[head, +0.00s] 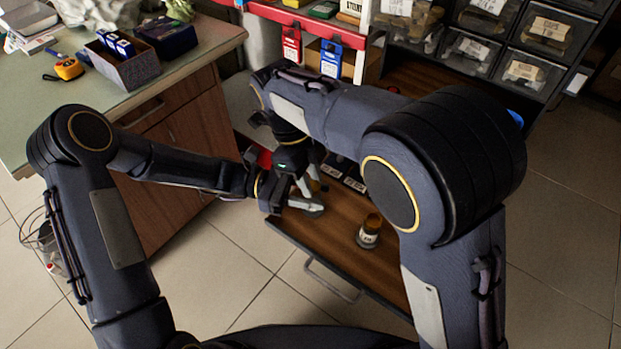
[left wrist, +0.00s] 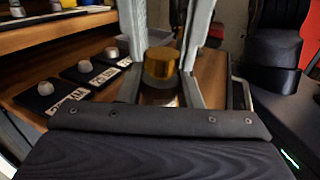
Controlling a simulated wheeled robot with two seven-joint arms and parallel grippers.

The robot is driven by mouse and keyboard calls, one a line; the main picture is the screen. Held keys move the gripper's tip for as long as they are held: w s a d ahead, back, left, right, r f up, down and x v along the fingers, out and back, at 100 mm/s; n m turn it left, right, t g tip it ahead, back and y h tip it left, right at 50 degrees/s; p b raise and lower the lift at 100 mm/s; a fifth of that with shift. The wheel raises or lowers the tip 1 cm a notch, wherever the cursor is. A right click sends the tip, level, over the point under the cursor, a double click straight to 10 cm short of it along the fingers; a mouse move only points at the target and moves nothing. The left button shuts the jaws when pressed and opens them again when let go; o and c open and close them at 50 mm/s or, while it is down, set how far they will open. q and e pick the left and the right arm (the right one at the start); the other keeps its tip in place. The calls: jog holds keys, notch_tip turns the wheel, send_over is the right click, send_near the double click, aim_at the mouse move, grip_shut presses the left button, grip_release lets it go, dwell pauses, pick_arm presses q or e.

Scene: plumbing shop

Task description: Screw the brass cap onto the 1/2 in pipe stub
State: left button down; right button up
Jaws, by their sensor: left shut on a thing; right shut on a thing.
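The brass cap (left wrist: 161,64) shows in the left wrist view, upright between the two pale fingers of my right gripper (left wrist: 165,66), which come down from above. Just below it, a silvery piece (left wrist: 158,97), seemingly the pipe stub, sits between the fingertips of my left gripper (left wrist: 160,92). The cap looks directly over this piece; I cannot tell whether threads are engaged. In the head view my left gripper (head: 290,203) and right gripper (head: 301,185) meet over the drawer's left part, and they hide the cap and stub.
The open wooden-bottomed drawer (head: 335,222) has a front handle (head: 333,281). Labelled black mats with grey fittings lie behind, one (left wrist: 93,72) in the left wrist view. A green-topped counter (head: 75,110) is at left, bins (head: 535,72) at back right.

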jog(key=m, duration=0.3)
jog(key=shift+w+d+m+g+y, duration=0.1)
jog(key=shift+w+m+g+y, duration=0.05)
jog(key=shift+m+g+y, duration=0.2)
jog(key=m, duration=0.3)
jog(key=shift+d+f+g+y, duration=0.15)
jog(key=shift+g+y, duration=0.1)
jog(key=shift+g, duration=0.1)
jog(key=shift+d+f+m, duration=0.1)
jog(key=shift+f+m, duration=0.1)
jog(key=shift+m, duration=0.95)
jog(key=m, duration=0.1)
jog(key=m+y, duration=0.1)
jog(key=m, duration=0.1)
jog(key=shift+d+g, duration=0.25)
jog(key=shift+g, duration=0.05)
jog(key=shift+a+r+m+y, duration=0.15)
jog(key=shift+r+m+y, duration=0.1)
jog(key=shift+m+y, duration=0.25)
jog(key=o, duration=0.9)
jog(key=shift+o, duration=0.2)
jog(key=shift+a, duration=0.1)
